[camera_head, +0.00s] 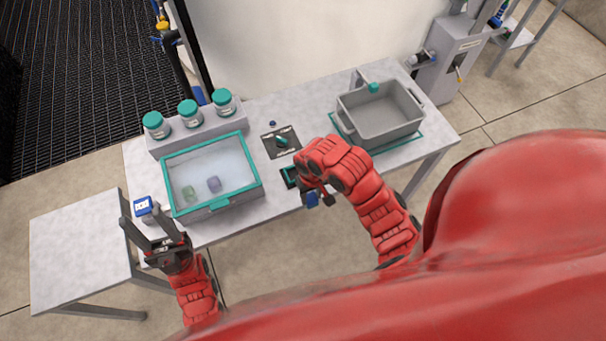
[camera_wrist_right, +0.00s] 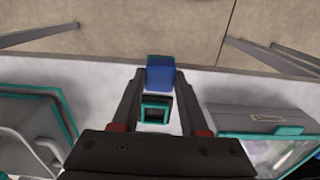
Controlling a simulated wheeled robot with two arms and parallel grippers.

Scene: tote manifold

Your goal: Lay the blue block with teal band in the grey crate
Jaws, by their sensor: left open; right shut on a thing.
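The blue block (camera_head: 312,199) is in my right gripper (camera_head: 318,196), above the table's front edge. The grey crate (camera_head: 345,124) is empty and open-topped, at the right of the table, up and right of my right gripper. It also shows at the left of the right wrist view (camera_wrist_right: 22,140). My left gripper (camera_head: 137,208) is open at the table's left front corner, with its fingers apart.
A teal-rimmed bin (camera_head: 212,206) holds a green and a purple block. Several teal-lidded jars (camera_head: 190,113) stand behind it. A teal-framed square (camera_head: 290,177) and a dark plate with a teal knob (camera_head: 281,141) lie mid-table.

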